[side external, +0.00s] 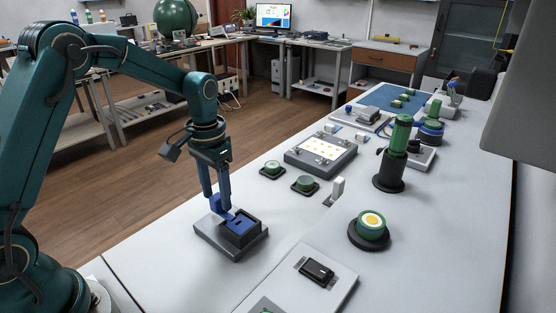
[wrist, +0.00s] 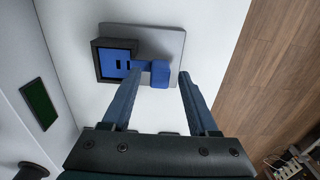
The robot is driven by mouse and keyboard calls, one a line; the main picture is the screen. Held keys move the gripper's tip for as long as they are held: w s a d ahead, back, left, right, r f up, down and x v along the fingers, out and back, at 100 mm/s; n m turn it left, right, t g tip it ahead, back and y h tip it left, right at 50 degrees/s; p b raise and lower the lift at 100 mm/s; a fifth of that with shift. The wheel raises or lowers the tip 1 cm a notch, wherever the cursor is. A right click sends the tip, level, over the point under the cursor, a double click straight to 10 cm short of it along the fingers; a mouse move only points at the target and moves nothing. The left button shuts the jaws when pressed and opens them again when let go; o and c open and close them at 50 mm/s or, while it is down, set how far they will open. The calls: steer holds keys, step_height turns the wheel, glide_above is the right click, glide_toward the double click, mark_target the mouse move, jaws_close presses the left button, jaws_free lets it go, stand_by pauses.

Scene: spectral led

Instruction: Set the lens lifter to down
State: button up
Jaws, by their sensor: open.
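What looks like the lens lifter is a dark open box with a slotted blue insert and a blue lever on a grey base plate (side external: 207,232); the plate also shows in the wrist view (wrist: 176,42). The blue lever ends in a block-like handle (wrist: 160,74) sticking out beside the box. In the side view the handle is partly hidden by my fingers, and its exact height is hard to tell. My gripper (side external: 216,202) points down over the handle. In the wrist view my gripper (wrist: 158,78) is open, with one finger on each side of the handle; I cannot tell contact.
Two round green-topped parts (side external: 305,184) and a grey panel box (side external: 320,154) stand behind on the white table. A green cylinder (side external: 399,136), a round green and yellow part (side external: 372,225) and a plate with a black switch (side external: 316,270) are to the right.

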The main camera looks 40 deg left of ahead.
steer(key=shift+f, duration=0.75)
jaws_close()
stand_by(0.9)
